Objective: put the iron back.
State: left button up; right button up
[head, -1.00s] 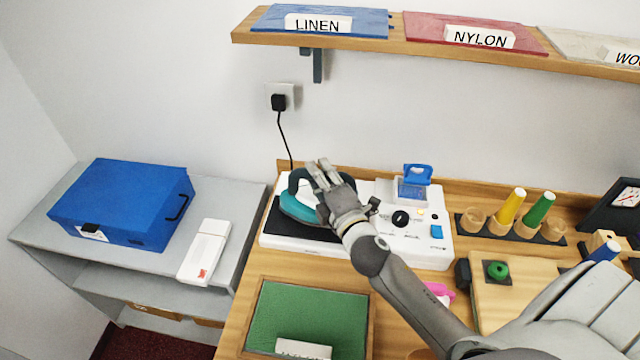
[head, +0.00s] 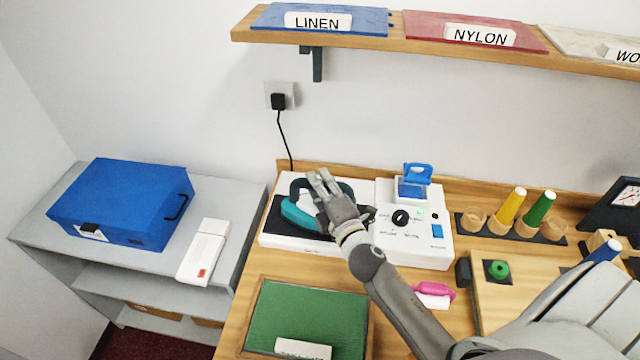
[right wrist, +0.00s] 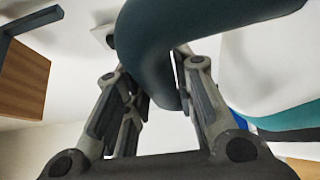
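The iron (head: 296,213) has a teal body and a dark handle. It sits on the black pad (head: 276,232) at the left of the white station (head: 392,258). My right gripper (head: 318,180) is at the iron's handle from above. In the right wrist view the thick dark teal handle (right wrist: 165,50) passes between the fingers (right wrist: 160,85), which close in on both its sides. The gripper and hand hide part of the iron's right side. My left gripper is not in view.
A green-topped tray (head: 305,315) lies in front. Yellow and green cones (head: 511,205) stand to the right. A shelf (head: 420,45) hangs above.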

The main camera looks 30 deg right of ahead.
jog(key=o, duration=0.3)
jog(key=shift+a+r, duration=0.1)
jog(key=shift+r, duration=0.15)
jog(key=s+b, duration=0.3)
jog(key=s, duration=0.9)
jog(key=shift+a, duration=0.4)
jog(key=shift+s, duration=0.1)
